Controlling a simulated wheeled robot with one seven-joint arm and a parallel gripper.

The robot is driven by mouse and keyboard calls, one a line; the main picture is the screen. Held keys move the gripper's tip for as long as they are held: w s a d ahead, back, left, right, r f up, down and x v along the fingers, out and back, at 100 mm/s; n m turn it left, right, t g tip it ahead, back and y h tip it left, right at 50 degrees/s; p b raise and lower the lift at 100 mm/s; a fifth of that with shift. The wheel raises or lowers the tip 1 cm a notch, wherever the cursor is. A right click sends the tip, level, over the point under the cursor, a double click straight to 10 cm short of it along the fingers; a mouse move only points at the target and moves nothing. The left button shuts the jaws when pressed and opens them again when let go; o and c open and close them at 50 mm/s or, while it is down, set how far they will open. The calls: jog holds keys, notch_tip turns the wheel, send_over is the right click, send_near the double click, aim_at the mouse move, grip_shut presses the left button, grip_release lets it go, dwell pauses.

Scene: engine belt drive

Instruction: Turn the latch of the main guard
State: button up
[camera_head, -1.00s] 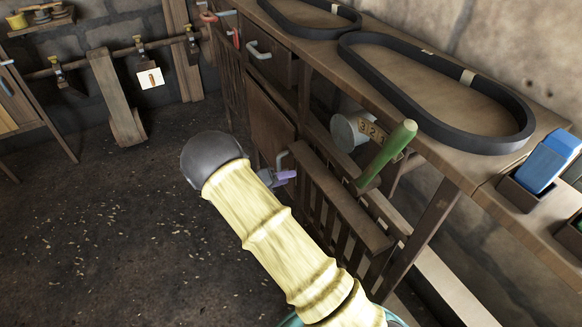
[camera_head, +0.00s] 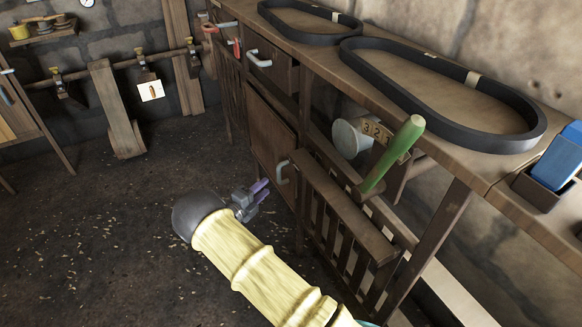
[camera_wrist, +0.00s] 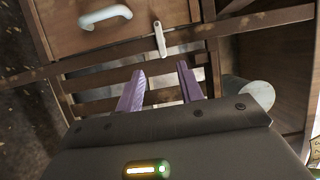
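My gripper (camera_head: 262,190) has purple fingers and is open and empty. In the head view it is beside the front of the bench, left of a pale handle (camera_head: 284,173). In the wrist view its two fingers (camera_wrist: 161,72) stand apart with slats seen between and beyond them. A small pale latch-like bar (camera_wrist: 159,38) lies just past the fingertips in that view, not touched. A slatted wooden guard (camera_head: 333,205) is under the bench at right of my gripper. I cannot make out the small bar in the head view.
A white handle (camera_wrist: 105,17) is on a wooden panel in the wrist view. A green-handled lever (camera_head: 393,153) and a grey cylinder (camera_head: 349,138) are right of my gripper. Black belts (camera_head: 440,95) lie on the bench (camera_head: 460,165).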

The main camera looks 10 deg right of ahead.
jog(key=b+x, duration=0.1)
jog(key=x, duration=1.4)
jog(key=shift+b, duration=0.3)
jog(key=shift+s+d, duration=0.1)
grip_shut()
